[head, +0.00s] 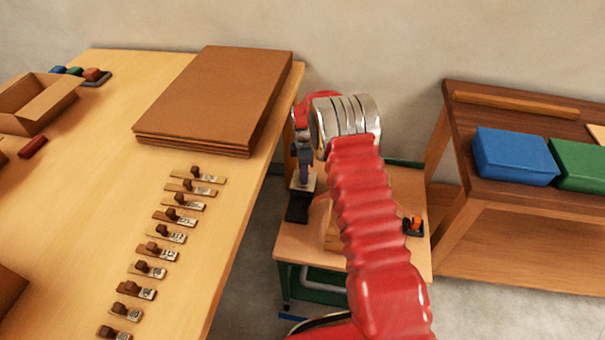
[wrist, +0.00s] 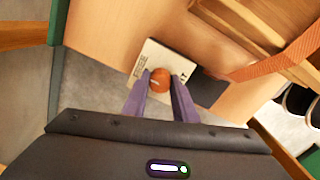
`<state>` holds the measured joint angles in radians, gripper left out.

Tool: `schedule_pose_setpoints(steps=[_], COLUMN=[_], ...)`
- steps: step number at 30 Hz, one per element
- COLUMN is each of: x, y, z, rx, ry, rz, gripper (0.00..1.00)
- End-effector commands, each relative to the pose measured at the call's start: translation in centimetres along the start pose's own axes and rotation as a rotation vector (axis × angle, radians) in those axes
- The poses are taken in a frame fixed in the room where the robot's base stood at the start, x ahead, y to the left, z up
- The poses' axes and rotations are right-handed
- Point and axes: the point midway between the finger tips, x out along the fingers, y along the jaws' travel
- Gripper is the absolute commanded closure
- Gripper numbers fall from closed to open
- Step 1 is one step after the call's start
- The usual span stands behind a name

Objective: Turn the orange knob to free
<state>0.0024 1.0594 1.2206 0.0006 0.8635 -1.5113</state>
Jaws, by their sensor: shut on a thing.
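The orange knob (wrist: 160,80) is round with a pale mark on its face, and sits on a white plate (wrist: 178,60) with dark lettering at its left edge. In the wrist view my gripper (wrist: 159,82) has one purple finger on each side of the knob, shut on it. In the head view my gripper (head: 304,172) points down at the left side of a small wooden stand (head: 290,245). The knob is hidden there by the gripper. The mark is too small to tell which word it faces.
A small orange item on a black base (head: 413,226) sits at the stand's right. A long table (head: 215,240) with cork boards (head: 220,95) and several labelled tags is on the left. A wooden bench (head: 520,205) with blue (head: 513,155) and green boxes (head: 580,165) is on the right.

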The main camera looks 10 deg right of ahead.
Motion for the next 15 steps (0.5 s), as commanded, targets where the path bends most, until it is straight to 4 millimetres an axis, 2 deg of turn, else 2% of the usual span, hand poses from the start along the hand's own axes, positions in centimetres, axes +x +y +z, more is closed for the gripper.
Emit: schedule_pose_setpoints(steps=[1, 4, 5, 12, 15], x=[-0.49, -0.49, -0.49, -0.29, -0.20], y=[0.60, 0.60, 0.60, 0.35, 0.26], z=[-0.06, -0.06, -0.06, -0.04, -0.03], rx=[-0.001, -0.001, -0.001, 0.000, 0.000], ry=[0.001, 0.001, 0.001, 0.000, 0.000], rz=[0.017, 0.017, 0.017, 0.010, 0.007], gripper=[0.97, 0.97, 0.73, 0.56, 0.56])
